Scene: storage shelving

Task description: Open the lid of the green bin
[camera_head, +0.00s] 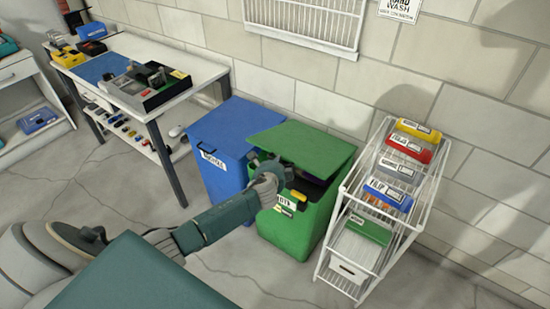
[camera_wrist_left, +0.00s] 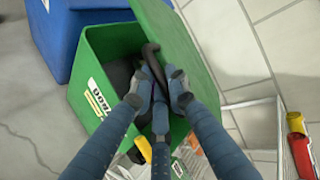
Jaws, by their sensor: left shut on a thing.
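The green bin (camera_head: 290,232) stands between a blue bin and a white wire rack. Its green lid (camera_head: 310,145) is tilted up, with a dark gap under its front edge. In the left wrist view the lid (camera_wrist_left: 182,45) stands raised at the right of the bin (camera_wrist_left: 100,50), and part of the dark inside shows. My left gripper (camera_head: 280,178) is at the front of the lid. In the left wrist view my left gripper (camera_wrist_left: 160,88) is shut on a dark curved handle (camera_wrist_left: 152,58). The fingers hide part of the handle. My right gripper is not in view.
A blue bin (camera_head: 218,175) stands close on the left, its lid down. The white wire rack (camera_head: 335,225) with several coloured boxes stands close on the right. A block wall (camera_head: 300,85) is behind. A workbench (camera_head: 165,115) stands at the left.

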